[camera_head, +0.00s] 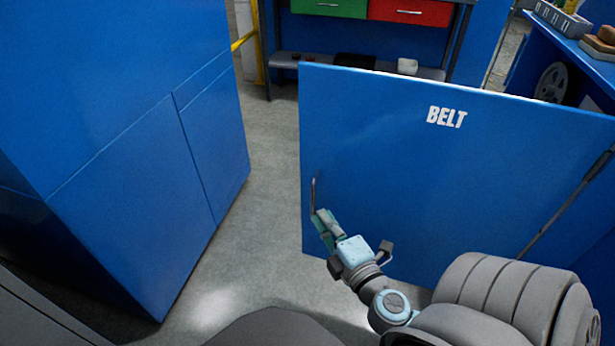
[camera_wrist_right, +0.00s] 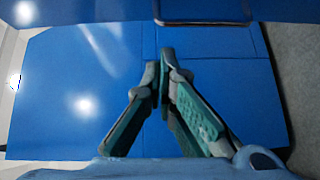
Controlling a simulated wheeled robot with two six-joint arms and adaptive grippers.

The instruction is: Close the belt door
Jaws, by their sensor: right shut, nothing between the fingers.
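The belt door (camera_head: 400,150) is a large blue panel with white "BELT" lettering, standing open across the right half of the head view. A thin metal handle (camera_head: 313,193) is on its left edge, low down. My right gripper (camera_head: 319,214) is at the lower end of the handle, in front of the door. In the right wrist view its fingertips (camera_wrist_right: 166,58) are together with nothing visible between them, and a metal bar, likely the handle (camera_wrist_right: 205,23), lies just beyond them. I cannot tell whether they touch it. My left gripper is not in view.
A blue cabinet (camera_head: 120,150) stands at the left, with clear grey floor (camera_head: 255,215) between it and the door. Behind is a shelf unit with a green drawer (camera_head: 330,7) and a red drawer (camera_head: 410,11). A blue bench with parts (camera_head: 575,40) is at the upper right.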

